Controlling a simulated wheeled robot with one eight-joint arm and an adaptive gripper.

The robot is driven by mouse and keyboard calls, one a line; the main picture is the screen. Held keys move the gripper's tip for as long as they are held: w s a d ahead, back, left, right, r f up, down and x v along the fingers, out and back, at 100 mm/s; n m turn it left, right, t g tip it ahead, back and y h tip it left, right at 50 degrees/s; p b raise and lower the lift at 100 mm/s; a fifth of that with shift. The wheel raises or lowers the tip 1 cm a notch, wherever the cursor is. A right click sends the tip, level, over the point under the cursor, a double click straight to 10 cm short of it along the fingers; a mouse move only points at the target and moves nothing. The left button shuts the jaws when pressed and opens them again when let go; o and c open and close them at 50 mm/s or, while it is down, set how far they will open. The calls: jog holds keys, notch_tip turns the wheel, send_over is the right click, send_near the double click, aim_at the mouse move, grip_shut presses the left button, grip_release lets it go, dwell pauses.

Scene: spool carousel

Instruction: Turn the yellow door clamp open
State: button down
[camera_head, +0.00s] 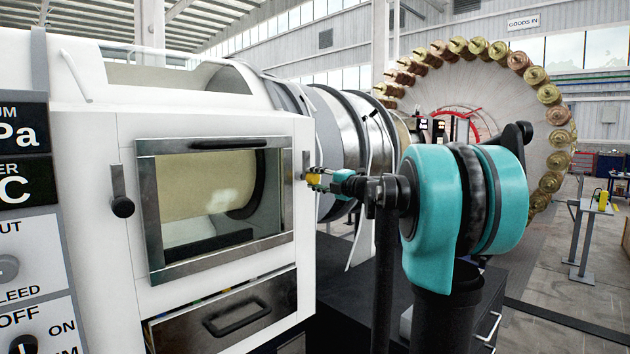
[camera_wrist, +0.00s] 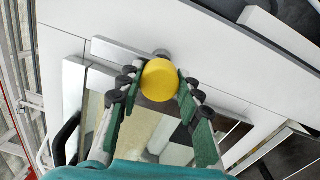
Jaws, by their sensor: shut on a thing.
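The yellow door clamp's round knob (camera_wrist: 160,80) sits between the green-padded fingers of my gripper (camera_wrist: 157,88) in the wrist view, with both fingertips against its sides. A flat grey clamp bar (camera_wrist: 118,51) runs from behind the knob to the left in that view. In the head view the yellow knob (camera_head: 313,179) is small at the right edge of the door, partly covered by my gripper (camera_head: 317,178). The clamp's bar (camera_head: 306,160) points upward there. The windowed door (camera_head: 270,144) looks closed in its front panel.
A second clamp with a black knob (camera_head: 122,206) is left of the door, its bar upright. A metal drawer (camera_head: 270,318) with a black handle is below. A large spool carousel (camera_head: 495,125) stands at the back right. The white machine front is close to my gripper.

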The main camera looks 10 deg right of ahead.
dwell(0.5)
jog(key=c, duration=1)
grip_release()
jog(key=v, duration=1.2)
